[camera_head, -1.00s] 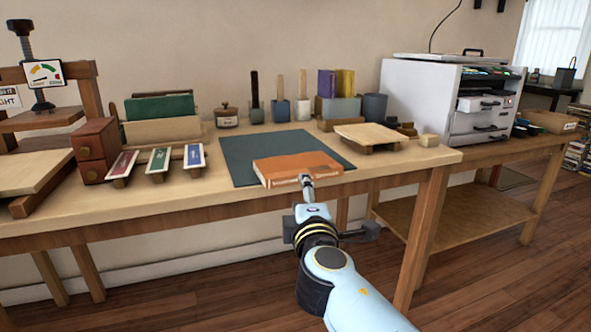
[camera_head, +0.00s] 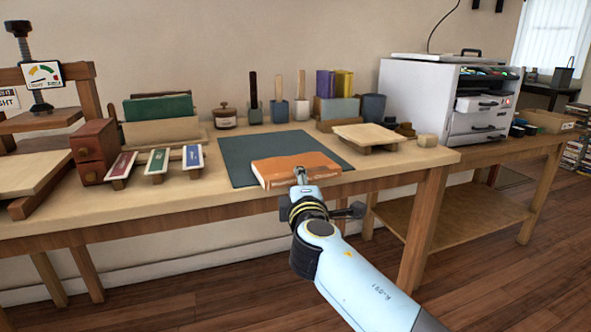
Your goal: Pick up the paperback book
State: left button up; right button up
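The orange paperback book (camera_head: 290,166) lies flat on a dark green mat (camera_head: 240,153) near the table's front edge. Its pale-lettered spine side faces me, and the book's front edge lies close to the mat's front edge. My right gripper (camera_head: 300,174) comes in from the lower right and its tip overlaps the middle of the book's front edge. I see it nearly end-on, so I cannot tell whether its fingers are open or shut, or whether they touch the book. My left gripper is not in view.
The wooden table (camera_head: 200,210) holds three labelled colour strips (camera_head: 158,161), a small red drawer box (camera_head: 94,150) and a press (camera_head: 45,110) on the left. A wooden board (camera_head: 367,135) stands right of the mat, with a white machine (camera_head: 430,100) beyond. Jars line the back.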

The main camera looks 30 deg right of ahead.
grip_shut()
